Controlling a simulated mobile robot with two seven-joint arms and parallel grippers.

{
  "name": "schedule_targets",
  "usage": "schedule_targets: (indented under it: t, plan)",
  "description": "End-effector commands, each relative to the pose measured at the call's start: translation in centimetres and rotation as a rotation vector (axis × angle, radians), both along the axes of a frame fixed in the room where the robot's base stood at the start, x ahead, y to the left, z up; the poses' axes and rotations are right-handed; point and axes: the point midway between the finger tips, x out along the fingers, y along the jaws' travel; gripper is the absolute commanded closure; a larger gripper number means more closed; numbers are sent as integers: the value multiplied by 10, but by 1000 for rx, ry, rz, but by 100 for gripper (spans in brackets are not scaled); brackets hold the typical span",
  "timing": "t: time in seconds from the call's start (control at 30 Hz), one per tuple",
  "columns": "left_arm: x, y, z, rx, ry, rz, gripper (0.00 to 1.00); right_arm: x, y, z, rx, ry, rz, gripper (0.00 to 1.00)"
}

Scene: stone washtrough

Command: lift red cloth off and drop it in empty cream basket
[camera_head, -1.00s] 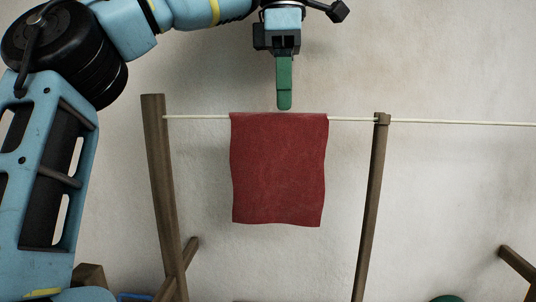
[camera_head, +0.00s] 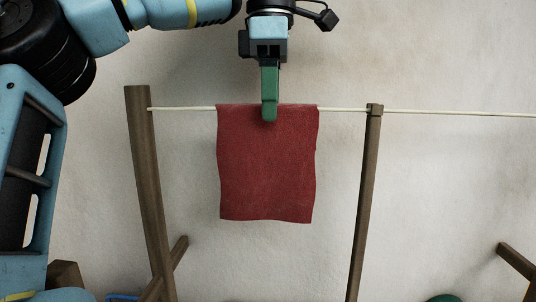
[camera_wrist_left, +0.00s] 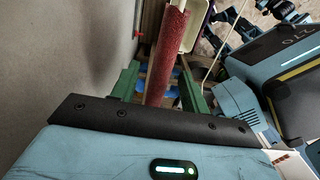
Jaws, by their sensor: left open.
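The red cloth (camera_head: 268,170) hangs over the white line between two wooden posts in the head view. In the left wrist view the cloth (camera_wrist_left: 167,50) shows edge-on as a narrow red strip. My left gripper (camera_head: 269,118) points down at the cloth's top edge, with one green finger in front of it. In the left wrist view the open left gripper (camera_wrist_left: 160,75) has its green fingers on either side of the cloth, with gaps between. I cannot make out the cream basket for certain. My right gripper is not in view.
The line (camera_head: 440,113) runs on to the right past the right post (camera_head: 365,200). The left post (camera_head: 146,180) stands left of the cloth. A pale-rimmed thing (camera_wrist_left: 197,22) shows beyond the cloth in the left wrist view. A plain wall is behind.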

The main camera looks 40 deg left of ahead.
Motion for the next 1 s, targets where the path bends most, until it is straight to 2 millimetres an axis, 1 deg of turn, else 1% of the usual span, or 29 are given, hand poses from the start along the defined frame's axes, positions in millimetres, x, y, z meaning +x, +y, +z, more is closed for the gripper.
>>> schedule_targets:
  t: [0.23, 0.4, 0.5, 0.7, 0.73, 0.77, 1.0]
  plan:
    - [-7, 4, -24, -2, -1, -2, 55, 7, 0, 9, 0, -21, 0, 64]
    - [-6, 3, -43, -1, 0, -1, 55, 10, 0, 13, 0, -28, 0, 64]
    - [-5, 3, -47, -2, -1, 0, 55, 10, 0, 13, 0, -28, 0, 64]
    - [-5, 3, -48, -1, 0, 0, 55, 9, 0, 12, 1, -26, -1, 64]
    - [-5, 3, -48, -1, 0, 0, 56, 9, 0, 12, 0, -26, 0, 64]
    - [-5, 3, -48, -1, 0, 0, 60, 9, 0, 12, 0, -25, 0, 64]
    - [-5, 3, -48, -1, 0, 0, 91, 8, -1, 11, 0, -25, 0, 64]
